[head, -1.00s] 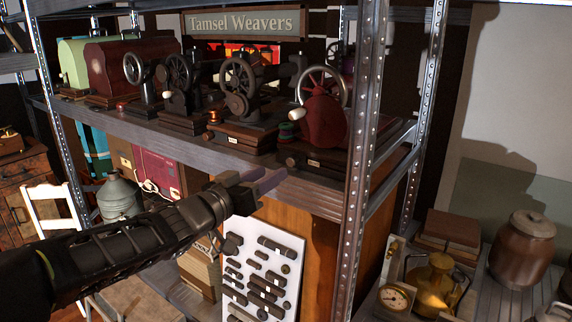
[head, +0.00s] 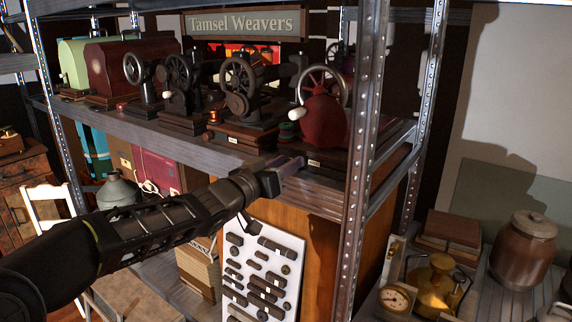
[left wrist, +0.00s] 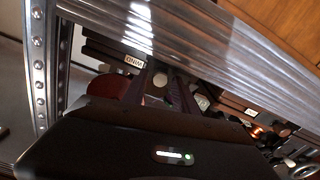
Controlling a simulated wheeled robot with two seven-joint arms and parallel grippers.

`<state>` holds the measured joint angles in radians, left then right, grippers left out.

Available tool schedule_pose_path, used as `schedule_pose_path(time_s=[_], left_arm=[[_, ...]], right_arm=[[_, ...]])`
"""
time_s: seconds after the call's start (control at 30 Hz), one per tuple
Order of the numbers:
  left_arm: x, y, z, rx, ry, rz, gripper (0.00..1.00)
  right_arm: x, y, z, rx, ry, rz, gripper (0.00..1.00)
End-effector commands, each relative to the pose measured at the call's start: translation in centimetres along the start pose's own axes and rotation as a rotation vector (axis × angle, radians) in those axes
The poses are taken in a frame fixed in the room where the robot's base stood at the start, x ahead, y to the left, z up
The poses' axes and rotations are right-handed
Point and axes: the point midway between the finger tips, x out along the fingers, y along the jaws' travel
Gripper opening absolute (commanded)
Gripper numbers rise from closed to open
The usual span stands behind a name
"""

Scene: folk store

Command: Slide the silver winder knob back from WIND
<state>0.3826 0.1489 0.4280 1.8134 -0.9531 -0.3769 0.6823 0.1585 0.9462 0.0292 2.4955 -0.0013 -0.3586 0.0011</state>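The red sewing machine (head: 322,122) stands on a dark base at the right end of the shelf. A small pale label (head: 314,163) is on the front of its base; in the left wrist view the label (left wrist: 133,60) appears upside down and seems to read WIND. My left gripper (head: 290,167) is at the front of that base, just left of the label. Its dark fingers (left wrist: 164,88) look apart in the left wrist view. A small pale piece shows between them, which may be the winder knob; the gripper largely hides that spot. My right gripper is not in view.
The shelf's front edge (head: 200,146) runs just under my left gripper. A metal upright (head: 362,130) stands close to its right. Another sewing machine (head: 240,95) is to the left. A board of dark parts (head: 262,275) is below.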

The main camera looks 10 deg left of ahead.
Motion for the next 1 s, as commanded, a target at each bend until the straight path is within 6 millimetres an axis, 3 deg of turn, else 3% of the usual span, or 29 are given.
schedule_pose_path(time_s=[0.4, 1.0], left_arm=[[-0.02, -0.01, 0.00, 0.000, 0.000, 0.000, 0.00], [-0.02, -0.02, 0.01, 0.000, 0.000, 0.000, 0.00]], right_arm=[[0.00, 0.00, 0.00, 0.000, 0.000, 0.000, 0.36], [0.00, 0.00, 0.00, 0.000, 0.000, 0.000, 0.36]])
